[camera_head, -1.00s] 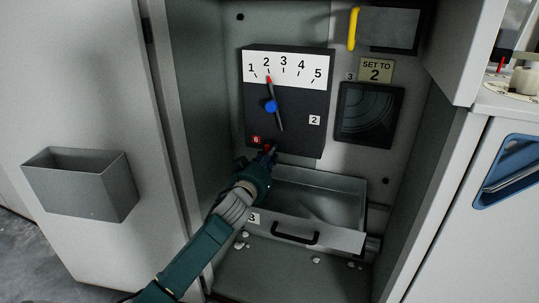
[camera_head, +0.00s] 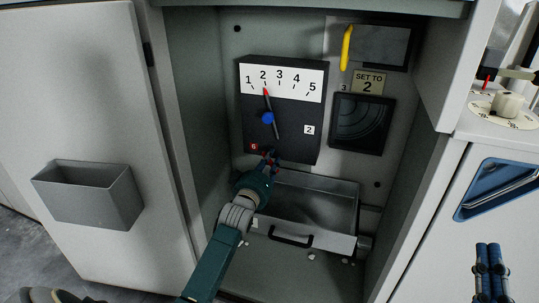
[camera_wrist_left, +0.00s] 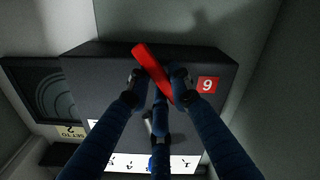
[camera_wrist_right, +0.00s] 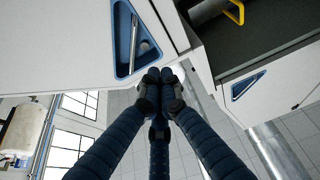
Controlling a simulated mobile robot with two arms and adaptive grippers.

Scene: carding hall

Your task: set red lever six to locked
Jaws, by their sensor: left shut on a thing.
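Red lever six shows in the left wrist view as a red bar (camera_wrist_left: 150,68), slanted in the picture, beside a red "6" label (camera_wrist_left: 207,85). It sits at the bottom edge of the black dial box (camera_head: 290,148) in the head view, where my gripper mostly hides it; the "6" label (camera_head: 254,147) is just left. My left gripper (camera_head: 268,157) is shut on the lever, its fingertips on both sides of it. No locked marking is readable. My right gripper (camera_head: 490,252) is at the lower right of the head view; its fingertips (camera_wrist_right: 160,88) meet with nothing between them.
The dial's red-tipped pointer (camera_head: 266,94) is at 2, with a blue knob (camera_head: 267,118). A "SET TO 2" plate (camera_head: 367,83), a yellow handle (camera_head: 346,47) and a drawer (camera_head: 310,236) are nearby. Cabinet walls enclose the left arm on both sides. A grey bin (camera_head: 85,200) hangs on the left door.

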